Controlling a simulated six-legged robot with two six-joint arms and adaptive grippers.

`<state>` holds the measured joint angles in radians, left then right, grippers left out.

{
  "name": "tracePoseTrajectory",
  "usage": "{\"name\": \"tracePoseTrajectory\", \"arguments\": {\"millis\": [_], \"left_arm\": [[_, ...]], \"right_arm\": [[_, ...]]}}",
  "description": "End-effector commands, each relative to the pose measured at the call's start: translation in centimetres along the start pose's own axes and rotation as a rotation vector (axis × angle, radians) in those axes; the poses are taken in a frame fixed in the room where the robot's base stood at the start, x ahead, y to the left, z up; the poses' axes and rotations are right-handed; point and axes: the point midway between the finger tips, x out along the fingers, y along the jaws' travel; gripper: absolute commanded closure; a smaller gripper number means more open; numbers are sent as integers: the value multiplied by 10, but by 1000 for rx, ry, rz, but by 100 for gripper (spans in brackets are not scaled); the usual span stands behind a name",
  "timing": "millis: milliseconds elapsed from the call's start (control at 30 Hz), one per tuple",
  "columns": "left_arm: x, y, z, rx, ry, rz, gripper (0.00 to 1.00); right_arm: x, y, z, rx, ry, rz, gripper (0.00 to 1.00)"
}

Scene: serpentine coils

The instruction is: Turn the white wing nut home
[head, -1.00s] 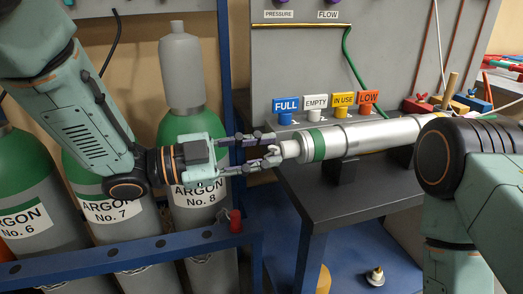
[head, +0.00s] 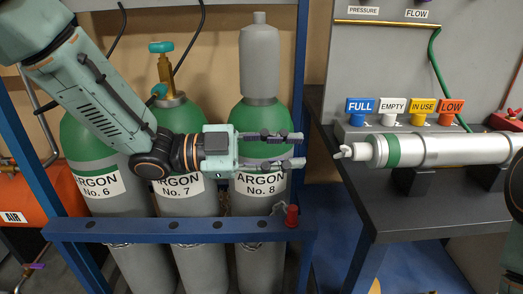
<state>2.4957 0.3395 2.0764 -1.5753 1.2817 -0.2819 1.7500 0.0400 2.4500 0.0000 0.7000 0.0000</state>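A small white winged piece, which looks like the wing nut (head: 344,153), sits on the left end of a silver cylinder with a green band (head: 393,150). The cylinder lies level in dark supports on a dark bench. My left gripper (head: 299,150) points right at about the same height in the picture. Its two dark fingers are parallel with a gap between them and nothing in it. The fingertips are a short way left of the wing nut and apart from it. They are in front of the No. 8 argon bottle. My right gripper is not in view.
Argon bottles, including No. 8 (head: 262,206), stand behind a blue rail (head: 130,229); a red piece (head: 292,215) is on the rail. A blue post (head: 301,95) rises behind my fingertips. The dark bench (head: 400,213) and several coloured tags, including FULL (head: 360,106), are right.

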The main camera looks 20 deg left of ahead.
Motion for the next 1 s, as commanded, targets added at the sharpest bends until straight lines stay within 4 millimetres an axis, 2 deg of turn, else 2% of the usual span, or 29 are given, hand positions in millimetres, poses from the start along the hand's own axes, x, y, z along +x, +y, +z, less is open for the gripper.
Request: {"name": "tracePoseTrajectory", "arguments": {"millis": [200,400,900,1000], "left_arm": [[-23,-1,0,0,2,-6,72],[-36,0,0,-2,2,-3,72],[-41,0,0,-6,-1,0,72],[-41,-7,9,-54,-41,-39,72]], "right_arm": [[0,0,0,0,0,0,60],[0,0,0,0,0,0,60],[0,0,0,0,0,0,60],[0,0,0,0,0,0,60]]}}
